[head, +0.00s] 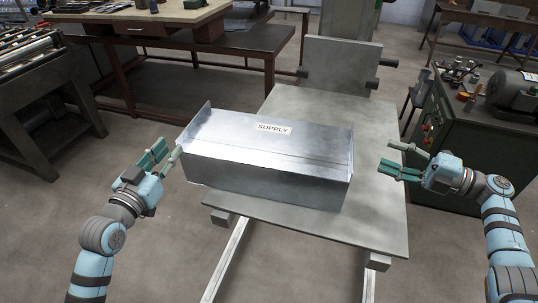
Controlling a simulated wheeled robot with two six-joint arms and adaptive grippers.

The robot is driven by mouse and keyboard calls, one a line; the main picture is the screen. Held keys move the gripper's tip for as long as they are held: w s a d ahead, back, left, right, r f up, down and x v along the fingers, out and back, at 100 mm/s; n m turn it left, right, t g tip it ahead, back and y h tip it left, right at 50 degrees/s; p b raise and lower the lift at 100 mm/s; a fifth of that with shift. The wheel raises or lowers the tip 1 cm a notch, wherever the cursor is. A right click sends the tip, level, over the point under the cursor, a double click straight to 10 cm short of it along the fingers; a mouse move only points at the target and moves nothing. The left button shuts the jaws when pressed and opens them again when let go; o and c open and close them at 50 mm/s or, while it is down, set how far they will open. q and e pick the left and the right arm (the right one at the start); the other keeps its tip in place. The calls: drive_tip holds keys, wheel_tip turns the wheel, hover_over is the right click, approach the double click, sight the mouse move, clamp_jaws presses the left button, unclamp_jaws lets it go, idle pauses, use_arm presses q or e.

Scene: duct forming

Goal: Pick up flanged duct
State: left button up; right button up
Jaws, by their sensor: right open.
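The flanged duct (265,165) is a long silver sheet-metal box with a "SUPPLY" label on top and raised flanges at its left and right ends. It lies across a grey table, its left end overhanging the table's left edge. My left gripper (164,151) is beside the duct's left end, its fingers spread and pointing toward the flange. I cannot tell whether a finger touches the flange. My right gripper (398,160) is open and empty, to the right of the duct's right end, with a clear gap between them.
The grey table (376,195) has an upright plate (341,66) at its back. A green cabinet (445,150) with a motor-like machine (508,95) stands close behind my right gripper. A roller stand (40,95) is at the left. Bare floor lies between.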

sight(188, 126)
use_arm(q)
drive_tip(key=x, duration=1)
drive_tip(key=shift+w, duration=0.4)
use_arm(e)
drive_tip(key=x, duration=1.1)
drive_tip(key=shift+d, duration=0.1)
use_arm(q)
drive_tip(key=c, duration=0.6)
use_arm(e)
drive_tip(key=c, duration=0.6)
use_arm(q)
clamp_jaws()
use_arm(e)
clamp_jaws()
